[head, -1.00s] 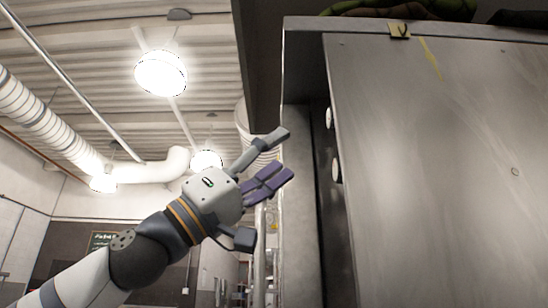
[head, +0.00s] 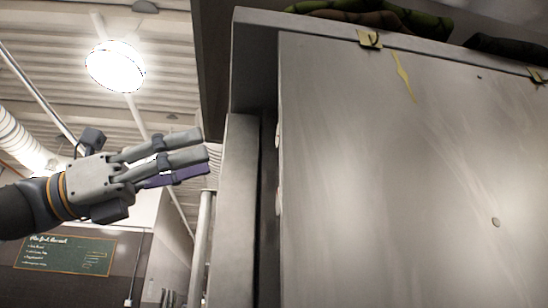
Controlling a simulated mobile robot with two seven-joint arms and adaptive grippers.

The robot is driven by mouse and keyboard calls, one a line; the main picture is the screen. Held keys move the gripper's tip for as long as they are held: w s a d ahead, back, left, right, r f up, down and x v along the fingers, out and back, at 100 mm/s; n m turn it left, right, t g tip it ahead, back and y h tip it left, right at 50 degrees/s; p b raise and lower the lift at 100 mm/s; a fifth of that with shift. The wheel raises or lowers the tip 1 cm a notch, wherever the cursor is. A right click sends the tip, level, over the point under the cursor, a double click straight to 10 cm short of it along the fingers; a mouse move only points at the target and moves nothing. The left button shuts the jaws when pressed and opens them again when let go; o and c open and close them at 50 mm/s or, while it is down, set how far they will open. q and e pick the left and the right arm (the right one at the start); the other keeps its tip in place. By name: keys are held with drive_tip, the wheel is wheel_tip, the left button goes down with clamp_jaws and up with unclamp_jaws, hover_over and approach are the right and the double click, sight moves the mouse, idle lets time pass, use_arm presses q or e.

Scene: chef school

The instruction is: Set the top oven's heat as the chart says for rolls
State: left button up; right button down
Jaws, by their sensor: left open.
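A tall metal unit (head: 385,190) fills the right of the head view, its broad flat side panel facing me. I cannot tell if this is the top oven. Two pale knob-like parts, an upper one (head: 278,136) and a lower one (head: 278,201), show nearly edge-on at its left edge; their settings are hidden. A green board with chalk writing (head: 65,254) hangs at lower left, too small to read; it may be the chart. My left gripper (head: 200,157) is open and empty, fingers pointing right, left of the metal unit and apart from it. My right gripper is out of view.
A dark overhanging panel (head: 212,60) stands behind the unit's upper left edge. Green and dark items (head: 375,18) lie on top of the unit. A round ceiling lamp (head: 115,67) and pipes are overhead. Open space lies around my left gripper.

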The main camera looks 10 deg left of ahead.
use_arm(q)
drive_tip(key=x, duration=1.2)
drive_tip(key=shift+s, duration=0.1)
drive_tip(key=shift+c, duration=0.2)
drive_tip(key=c, duration=1.1)
